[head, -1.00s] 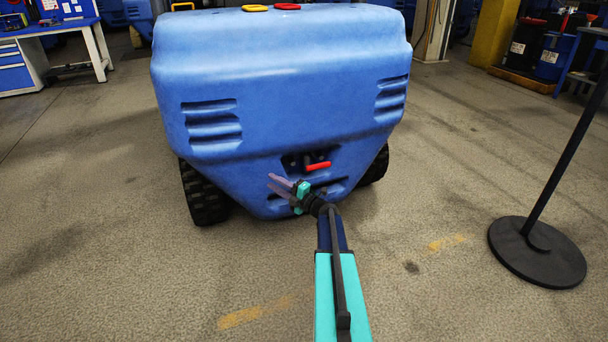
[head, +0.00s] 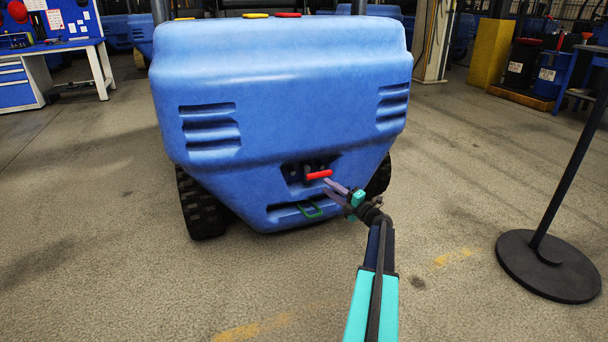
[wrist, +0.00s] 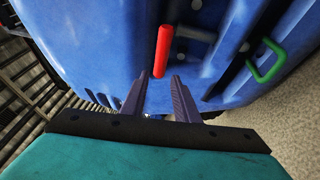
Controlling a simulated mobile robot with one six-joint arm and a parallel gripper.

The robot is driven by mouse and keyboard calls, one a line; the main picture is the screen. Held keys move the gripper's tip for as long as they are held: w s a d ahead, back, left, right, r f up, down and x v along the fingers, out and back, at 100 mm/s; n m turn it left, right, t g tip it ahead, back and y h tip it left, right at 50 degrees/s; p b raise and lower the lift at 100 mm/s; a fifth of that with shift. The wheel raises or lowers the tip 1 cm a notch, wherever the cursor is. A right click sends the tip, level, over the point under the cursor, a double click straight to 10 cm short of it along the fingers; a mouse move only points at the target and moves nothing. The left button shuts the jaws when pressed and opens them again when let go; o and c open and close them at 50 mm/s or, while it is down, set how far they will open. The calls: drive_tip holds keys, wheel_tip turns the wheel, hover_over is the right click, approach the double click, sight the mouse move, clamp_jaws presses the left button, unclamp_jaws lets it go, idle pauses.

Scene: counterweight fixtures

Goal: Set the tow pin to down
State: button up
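A red bar-shaped handle (head: 319,174), which looks like the tow pin's grip, sticks out of a dark recess low on the blue counterweight (head: 290,100). In the wrist view the red handle (wrist: 163,51) stands upright in the picture, its near end close to the gap between my fingertips. My gripper (head: 329,187) is open, just right of and below the red handle in the head view. In the wrist view its fingers (wrist: 159,84) are apart with nothing clamped between them. I cannot tell whether they touch the handle.
A green loop handle (head: 310,210) hangs in the slot below the recess; it also shows in the wrist view (wrist: 267,60). A dark post on a round base (head: 548,264) stands at the right. A blue workbench (head: 50,65) is far left.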

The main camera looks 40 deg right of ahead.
drive_tip(key=w+r+b, duration=0.2)
drive_tip(key=w+b, duration=0.3)
drive_tip(key=w, duration=0.8)
drive_tip(key=shift+w, duration=0.35)
drive_tip(key=shift+a, duration=0.1)
clamp_jaws()
